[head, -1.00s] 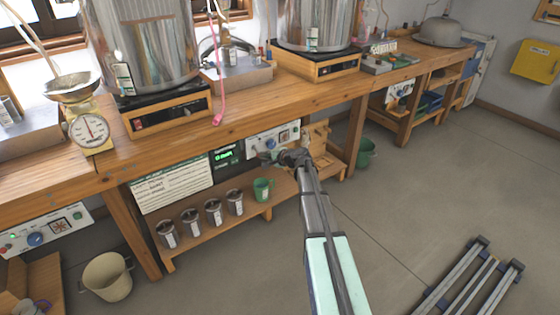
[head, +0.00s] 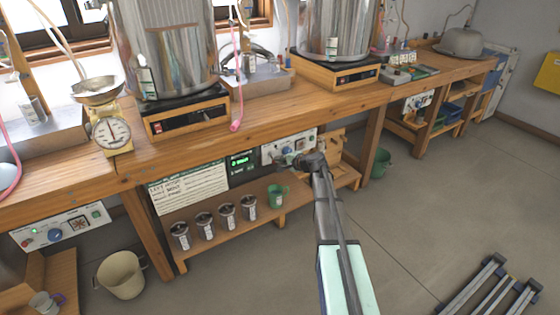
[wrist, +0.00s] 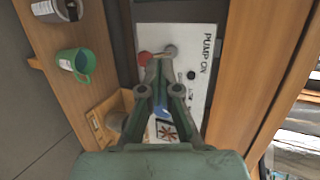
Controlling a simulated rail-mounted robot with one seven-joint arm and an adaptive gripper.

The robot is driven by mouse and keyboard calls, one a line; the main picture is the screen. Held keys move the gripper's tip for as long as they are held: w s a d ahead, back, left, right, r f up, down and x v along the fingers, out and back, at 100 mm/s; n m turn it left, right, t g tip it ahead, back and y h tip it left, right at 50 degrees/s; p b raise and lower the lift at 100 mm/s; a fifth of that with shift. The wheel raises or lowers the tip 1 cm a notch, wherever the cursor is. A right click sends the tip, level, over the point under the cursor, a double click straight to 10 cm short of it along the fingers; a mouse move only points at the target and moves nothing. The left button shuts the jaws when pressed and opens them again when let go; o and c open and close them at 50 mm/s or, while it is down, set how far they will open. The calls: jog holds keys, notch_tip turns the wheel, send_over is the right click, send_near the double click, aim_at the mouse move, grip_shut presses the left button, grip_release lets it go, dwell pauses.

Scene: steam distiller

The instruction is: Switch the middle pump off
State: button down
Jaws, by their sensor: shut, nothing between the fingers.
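The middle pump's white control panel (head: 301,138) is under the bench edge, left of a wooden block. In the wrist view the panel (wrist: 203,40) appears turned on its side and reads "PUMP ON". A red round part (wrist: 145,58), a grey knob-like part (wrist: 171,50) and a small black dot (wrist: 191,75) show on it. A blue part (wrist: 162,108) and a fan mark lie partly behind my fingers. My gripper (wrist: 158,66) is shut and empty, its tips in front of the panel close to the red and grey parts. I cannot tell whether they touch. In the head view my gripper (head: 290,160) is small and partly hides the panel's lower edge.
A dark box with a green display (head: 241,160) adjoins the panel. The shelf below holds a green mug (head: 277,196) and several metal cups (head: 227,212). The bench edge (head: 235,134) overhangs the panel. Another panel (head: 62,230) is at left.

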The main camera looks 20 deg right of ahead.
jog(key=shift+s, duration=0.1)
jog(key=s+f+v, duration=0.1)
jog(key=f+v, duration=0.1)
jog(key=v, duration=1.1)
jog(key=shift+s+d+f, duration=0.2)
jog(key=shift+s+d, duration=0.1)
